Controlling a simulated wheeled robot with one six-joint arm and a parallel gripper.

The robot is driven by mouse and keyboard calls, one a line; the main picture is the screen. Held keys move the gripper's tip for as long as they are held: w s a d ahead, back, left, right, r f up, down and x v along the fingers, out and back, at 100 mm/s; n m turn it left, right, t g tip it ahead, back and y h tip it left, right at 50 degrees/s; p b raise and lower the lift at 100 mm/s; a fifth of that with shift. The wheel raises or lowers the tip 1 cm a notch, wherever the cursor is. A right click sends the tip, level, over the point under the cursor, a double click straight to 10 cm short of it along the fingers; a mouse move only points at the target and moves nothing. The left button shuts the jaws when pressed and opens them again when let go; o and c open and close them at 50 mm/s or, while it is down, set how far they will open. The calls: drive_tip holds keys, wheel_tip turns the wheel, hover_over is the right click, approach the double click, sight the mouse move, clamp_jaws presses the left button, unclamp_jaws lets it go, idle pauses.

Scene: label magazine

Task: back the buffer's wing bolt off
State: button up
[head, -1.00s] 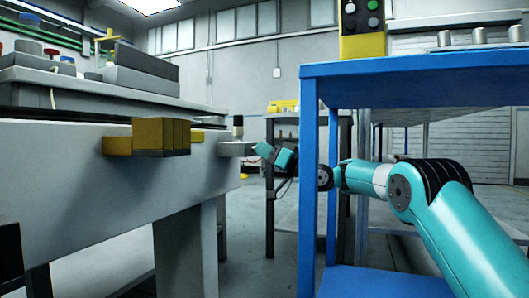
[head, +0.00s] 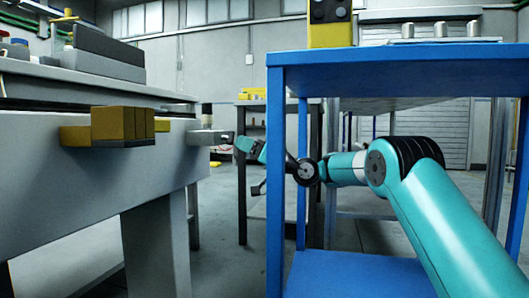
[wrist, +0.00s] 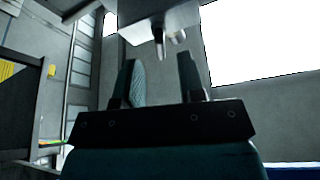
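In the wrist view a grey block (wrist: 155,18) is at the top. A short pale pin with a small wing-like piece beside it (wrist: 159,42), which looks like the wing bolt, sticks out of the block towards my fingers. My gripper (wrist: 158,62) is open and empty. The pin stands just beyond the fingertips, roughly in line with the gap, and not clasped.
Yellow blocks (head: 122,124) are fixed to the side of the grey bench (head: 60,190) at left. A blue table (head: 400,62) stands at right, its leg in front of part of my arm. A dark stand (head: 258,175) is behind my gripper. Open floor lies between.

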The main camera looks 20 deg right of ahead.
drive_tip(key=b+v, duration=0.1)
drive_tip(key=v, duration=0.6)
drive_tip(key=shift+s+d, duration=0.2)
drive_tip(key=shift+d, duration=0.15)
drive_tip(key=shift+a+f, duration=0.1)
drive_tip(key=shift+f, duration=0.05)
